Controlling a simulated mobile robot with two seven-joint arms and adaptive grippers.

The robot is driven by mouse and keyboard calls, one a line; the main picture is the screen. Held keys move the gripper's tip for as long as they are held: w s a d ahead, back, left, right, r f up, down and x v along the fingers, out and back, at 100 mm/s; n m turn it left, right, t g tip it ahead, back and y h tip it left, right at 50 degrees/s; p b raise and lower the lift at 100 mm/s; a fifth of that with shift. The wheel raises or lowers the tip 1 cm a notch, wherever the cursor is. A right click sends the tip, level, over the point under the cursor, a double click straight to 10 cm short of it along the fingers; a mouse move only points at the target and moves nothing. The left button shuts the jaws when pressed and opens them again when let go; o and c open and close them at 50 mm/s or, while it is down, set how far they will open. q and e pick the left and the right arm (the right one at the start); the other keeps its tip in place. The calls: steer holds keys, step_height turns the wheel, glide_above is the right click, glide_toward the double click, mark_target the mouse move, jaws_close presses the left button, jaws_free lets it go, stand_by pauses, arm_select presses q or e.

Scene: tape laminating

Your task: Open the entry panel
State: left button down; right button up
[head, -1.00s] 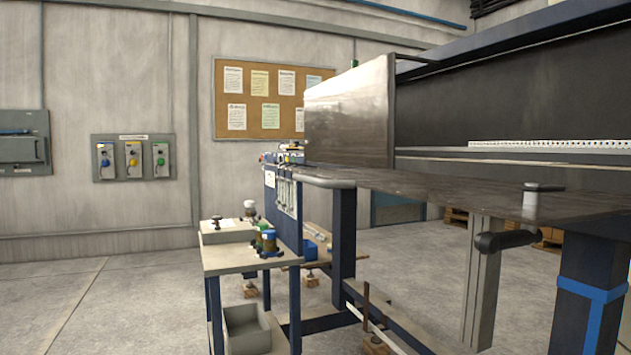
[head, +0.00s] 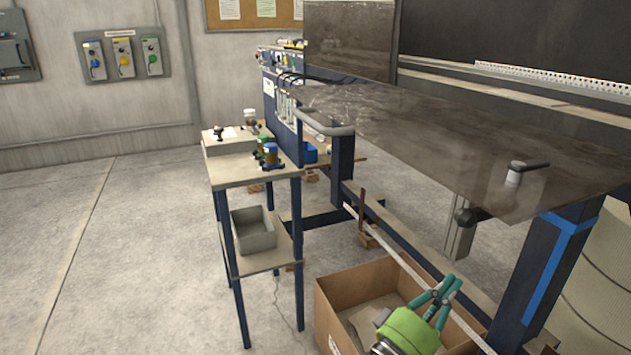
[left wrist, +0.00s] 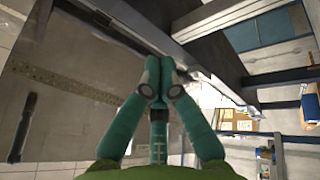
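The dark, glossy entry panel (head: 430,145) lies roughly level above the floor in the head view, with a grey bar handle (head: 325,123) at its left end. A black lever on a light post (head: 515,172) stands near its right front edge. My left gripper (head: 446,285) is at the bottom of the head view, in front of and below the panel, over a cardboard box. Its teal fingers also show in the left wrist view (left wrist: 160,72), where the tips meet with nothing seen between them. It is apart from the handle. My right gripper is out of view.
The open cardboard box (head: 335,310) stands below the panel. A small cart (head: 240,172) with fittings and a grey bin (head: 254,230) stands to the left. Blue frame posts (head: 550,255) support the machine. The floor at left is clear.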

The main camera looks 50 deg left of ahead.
arm_select(q)
steer(key=s+a+r+n+t+y, duration=0.1)
steer(key=a+r+n+t+y, duration=0.2)
steer(key=a+r+n+y, duration=0.6)
steer(key=s+a+n+g+y, duration=0.35)
steer(key=n+g+y, duration=0.65)
steer(key=n, duration=0.5)
steer(key=s+a+n+g+y, duration=0.35)
steer(key=n+g+y, duration=0.65)
steer(key=n, duration=0.6)
steer(key=a+r+g+h+p, duration=0.1)
steer(key=a+r+p, duration=0.4)
steer(key=r, duration=0.6)
steer(key=shift+s+a+r, duration=0.15)
steer(key=shift+a+r, duration=0.15)
steer(key=shift+a, duration=0.7)
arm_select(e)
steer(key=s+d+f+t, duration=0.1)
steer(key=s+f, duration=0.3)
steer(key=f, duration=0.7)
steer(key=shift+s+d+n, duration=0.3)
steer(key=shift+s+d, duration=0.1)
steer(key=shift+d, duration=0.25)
arm_select(q)
steer(key=shift+r, duration=0.1)
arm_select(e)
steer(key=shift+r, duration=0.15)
